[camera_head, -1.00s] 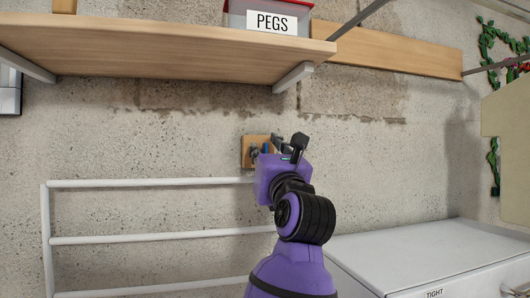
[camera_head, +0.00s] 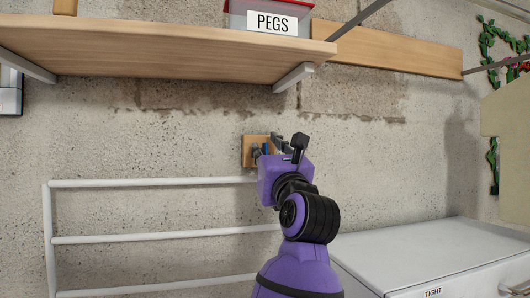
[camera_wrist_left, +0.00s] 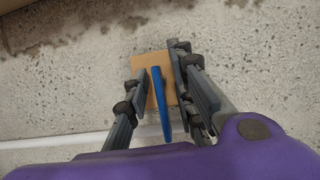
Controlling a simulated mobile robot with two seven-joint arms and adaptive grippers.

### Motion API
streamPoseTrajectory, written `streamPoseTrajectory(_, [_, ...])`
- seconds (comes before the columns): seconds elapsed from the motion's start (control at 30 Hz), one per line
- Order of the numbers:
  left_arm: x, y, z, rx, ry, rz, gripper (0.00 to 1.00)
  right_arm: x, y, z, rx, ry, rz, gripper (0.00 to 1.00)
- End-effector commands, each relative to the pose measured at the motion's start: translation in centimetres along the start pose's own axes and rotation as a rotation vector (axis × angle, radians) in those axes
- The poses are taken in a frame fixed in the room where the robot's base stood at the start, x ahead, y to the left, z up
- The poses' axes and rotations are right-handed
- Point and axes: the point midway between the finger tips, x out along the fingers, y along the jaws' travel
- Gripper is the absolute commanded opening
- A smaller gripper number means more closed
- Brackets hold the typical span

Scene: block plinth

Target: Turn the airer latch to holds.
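The airer latch is a blue lever (camera_wrist_left: 160,100) on a square wooden plate (camera_wrist_left: 148,66) fixed to the wall. In the head view the plate (camera_head: 249,151) shows at the middle, with the lever mostly hidden behind my left gripper (camera_head: 270,148). In the left wrist view my left gripper (camera_wrist_left: 160,80) is open, with one finger on each side of the lever. My right gripper is not in view.
A white rail airer (camera_head: 150,184) is on the wall at the left. Above is a wooden shelf (camera_head: 150,45) with a bracket and a PEGS box (camera_head: 270,20). A white chest (camera_head: 430,258) marked TIGHT stands at the lower right. The wall between is bare.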

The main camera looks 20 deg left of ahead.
Motion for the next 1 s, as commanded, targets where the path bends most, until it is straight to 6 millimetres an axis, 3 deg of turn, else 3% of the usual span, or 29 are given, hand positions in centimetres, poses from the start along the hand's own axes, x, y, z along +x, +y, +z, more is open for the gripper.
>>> streamPoseTrajectory(0.37, [-0.7, 0.0, -0.1, 0.0, 0.001, 0.0, 0.25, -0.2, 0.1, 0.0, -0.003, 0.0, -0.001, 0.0])
streamPoseTrajectory(0.8, [-9.2, -0.1, -0.1, -0.001, 0.003, -0.002, 0.25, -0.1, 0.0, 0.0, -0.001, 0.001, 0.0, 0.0])
streamPoseTrajectory(1.0, [-11.6, 0.0, -0.1, 0.0, 0.002, 0.0, 0.25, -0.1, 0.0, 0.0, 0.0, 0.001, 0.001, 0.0])
